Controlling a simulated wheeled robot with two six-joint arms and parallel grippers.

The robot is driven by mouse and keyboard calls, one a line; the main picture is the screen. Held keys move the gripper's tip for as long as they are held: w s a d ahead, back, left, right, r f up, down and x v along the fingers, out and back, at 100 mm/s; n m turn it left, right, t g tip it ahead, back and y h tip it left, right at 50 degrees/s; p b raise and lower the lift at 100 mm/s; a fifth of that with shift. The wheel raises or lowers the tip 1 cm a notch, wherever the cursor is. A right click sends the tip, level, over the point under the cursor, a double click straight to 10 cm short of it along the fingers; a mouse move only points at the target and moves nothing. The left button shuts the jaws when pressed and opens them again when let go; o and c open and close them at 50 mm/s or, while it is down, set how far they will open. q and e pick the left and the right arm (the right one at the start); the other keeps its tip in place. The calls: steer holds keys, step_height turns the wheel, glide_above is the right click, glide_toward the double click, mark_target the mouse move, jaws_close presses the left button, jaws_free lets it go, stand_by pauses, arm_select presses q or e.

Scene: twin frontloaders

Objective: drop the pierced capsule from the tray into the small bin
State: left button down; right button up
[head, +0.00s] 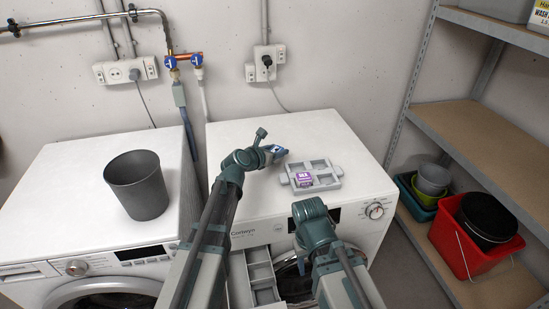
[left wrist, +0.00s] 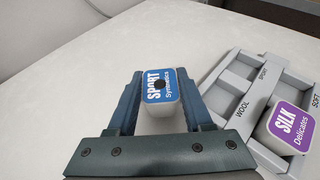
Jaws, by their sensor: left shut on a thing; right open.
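A blue-topped capsule (left wrist: 161,84) labelled "SPORT Synthetics" has a dark hole in its top; in the head view its blue top (head: 279,150) shows. My left gripper (left wrist: 160,95) is shut on it, just left of the tray; in the head view this gripper (head: 268,155) is over the right washer. The grey tray (head: 325,166) has labelled compartments and holds a purple "SILK Delicates" capsule (head: 304,179), also in the wrist view (left wrist: 290,125). The small dark grey bin (head: 138,185) stands upright on the left machine. My right gripper (head: 312,210) is open in front of the tray, its fingertips hard to see.
Two white front-loaders stand side by side with a narrow gap between them. The right one's detergent drawer (head: 262,277) is pulled out. Shelves at right hold a red bucket (head: 465,250) and other tubs. Pipes and sockets are on the wall behind.

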arm_select(q)
steer(key=shift+f+b, duration=0.35)
steer(key=shift+f, duration=0.45)
steer(key=shift+f, duration=0.2)
steer(key=shift+c, duration=1.5)
jaws_free()
steer(key=shift+r, duration=0.1)
